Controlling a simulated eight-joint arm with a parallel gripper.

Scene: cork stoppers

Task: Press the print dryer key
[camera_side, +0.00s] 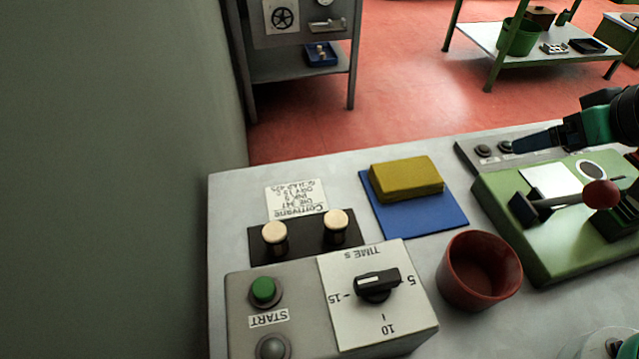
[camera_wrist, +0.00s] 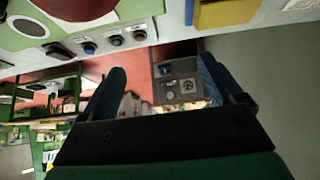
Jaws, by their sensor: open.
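A grey strip (camera_side: 466,150) with round dark keys, including one key (camera_side: 483,151), lies along the back edge of the bench. In the wrist view several keys sit in a row at upper left, one of them blue (camera_wrist: 90,48); their markings are not readable. A grey timer box (camera_side: 300,310) at the front has a green START button (camera_side: 263,290) and a black dial (camera_side: 377,284). I cannot tell which key is the print dryer's. My gripper (camera_side: 517,143) is open and empty by the strip's right part; in the wrist view its blue fingers (camera_wrist: 160,65) are apart.
A green press (camera_side: 545,255) with a red-knobbed lever (camera_side: 602,194) stands right. A red cup (camera_side: 480,270), a yellow block (camera_side: 405,178) on a blue mat (camera_side: 440,222), and two cream-topped handles (camera_side: 274,234) on a dark base occupy the middle. A wall borders the left.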

